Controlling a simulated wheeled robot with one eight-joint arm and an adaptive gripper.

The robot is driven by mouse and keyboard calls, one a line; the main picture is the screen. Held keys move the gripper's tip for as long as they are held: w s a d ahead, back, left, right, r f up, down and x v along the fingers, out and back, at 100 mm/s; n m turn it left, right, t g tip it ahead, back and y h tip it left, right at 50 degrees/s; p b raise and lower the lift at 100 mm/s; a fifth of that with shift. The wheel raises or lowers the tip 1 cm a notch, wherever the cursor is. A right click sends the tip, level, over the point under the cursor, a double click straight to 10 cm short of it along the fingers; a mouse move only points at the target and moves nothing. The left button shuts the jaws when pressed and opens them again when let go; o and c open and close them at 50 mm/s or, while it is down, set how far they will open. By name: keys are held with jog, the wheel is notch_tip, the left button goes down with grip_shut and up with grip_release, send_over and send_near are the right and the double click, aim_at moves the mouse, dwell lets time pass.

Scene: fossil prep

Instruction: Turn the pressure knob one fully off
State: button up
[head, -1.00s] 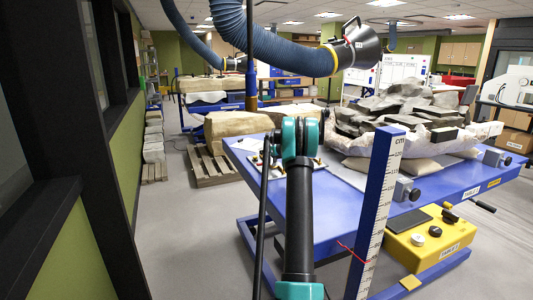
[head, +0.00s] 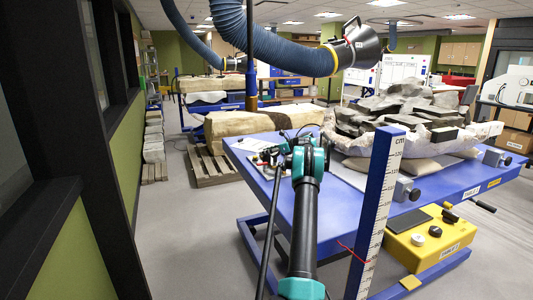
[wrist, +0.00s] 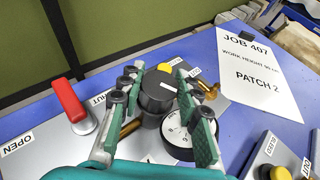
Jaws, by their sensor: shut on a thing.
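In the wrist view, a round black knob (wrist: 157,92) stands on a brass-fitted regulator over a light plate. My gripper (wrist: 158,74) has its teal fingers on both sides of this knob and is shut on it. I cannot read a number or a turn mark on the knob. A round white-faced gauge (wrist: 178,136) sits just below it, partly covered by the right finger. In the head view, my gripper (head: 274,156) is small at the far left part of the blue table, and my arm hides most of the knob area.
A red lever (wrist: 72,106) between OPEN and SHUT labels stands left of the knob. A JOB 407 sheet (wrist: 258,72) lies at the right. A measuring post (head: 378,210) rises right of my arm. A rock block (head: 405,115) fills the table's back.

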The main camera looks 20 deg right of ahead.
jog(key=shift+n+g+y, duration=0.4)
jog(key=shift+n+g, duration=0.2)
dwell(0.3)
jog(key=o, duration=0.9)
jog(key=v, duration=1.2)
jog(key=shift+s, duration=0.1)
